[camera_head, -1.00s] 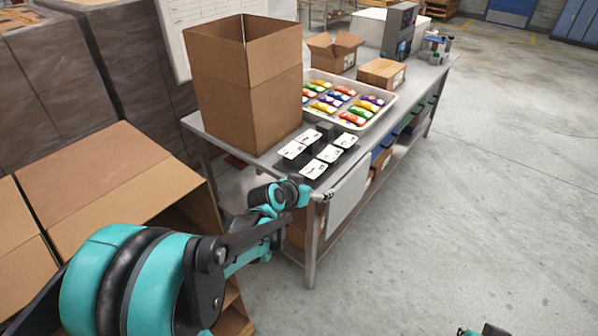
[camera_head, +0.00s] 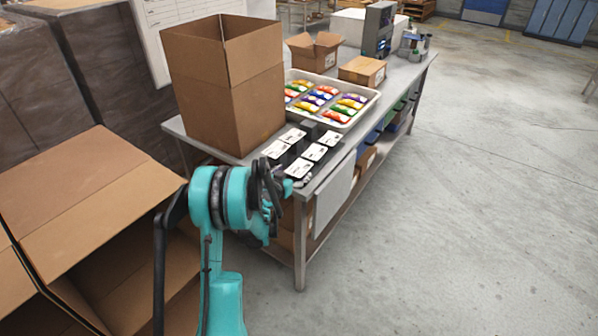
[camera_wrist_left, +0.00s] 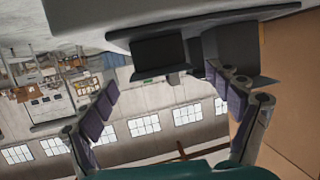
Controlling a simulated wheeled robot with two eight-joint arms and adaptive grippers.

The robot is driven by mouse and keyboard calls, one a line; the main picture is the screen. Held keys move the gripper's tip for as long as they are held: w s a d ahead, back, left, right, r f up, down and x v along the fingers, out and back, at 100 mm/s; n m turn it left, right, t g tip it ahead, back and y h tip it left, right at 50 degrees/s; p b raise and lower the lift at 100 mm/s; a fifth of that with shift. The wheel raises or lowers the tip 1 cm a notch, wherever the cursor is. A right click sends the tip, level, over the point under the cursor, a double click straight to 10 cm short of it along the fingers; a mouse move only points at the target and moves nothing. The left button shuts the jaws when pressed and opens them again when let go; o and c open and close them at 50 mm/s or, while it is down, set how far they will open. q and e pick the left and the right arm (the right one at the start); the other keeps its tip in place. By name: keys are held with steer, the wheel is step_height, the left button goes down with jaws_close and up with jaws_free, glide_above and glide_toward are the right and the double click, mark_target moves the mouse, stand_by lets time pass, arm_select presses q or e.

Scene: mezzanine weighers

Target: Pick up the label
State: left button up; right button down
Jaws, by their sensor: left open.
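Several white labels (camera_head: 314,152) with dark print lie in two rows on a dark stepped holder at the near end of the metal table (camera_head: 345,172). My left gripper (camera_head: 301,183) is at the table's near corner, beside the nearest label (camera_head: 298,168), partly hidden by my own wrist. In the left wrist view my left gripper (camera_wrist_left: 162,77) has its two fingers spread wide with nothing between them. Dark blocks of the holder (camera_wrist_left: 160,50) show beyond the fingertips there; no label face is visible in that view. My right gripper is not in view.
A tall open cardboard box (camera_head: 228,95) stands left of the labels. A white tray (camera_head: 366,110) of colourful packets lies behind them, with smaller boxes (camera_head: 362,70) further back. A large open carton (camera_head: 95,190) is at left. The floor at right is clear.

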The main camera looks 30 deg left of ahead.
mark_target(299, 168)
arm_select(q)
steer(key=shift+x, duration=1.2)
steer(key=shift+s, duration=0.1)
steer(key=c, duration=0.9)
steer(key=shift+r, duration=0.1)
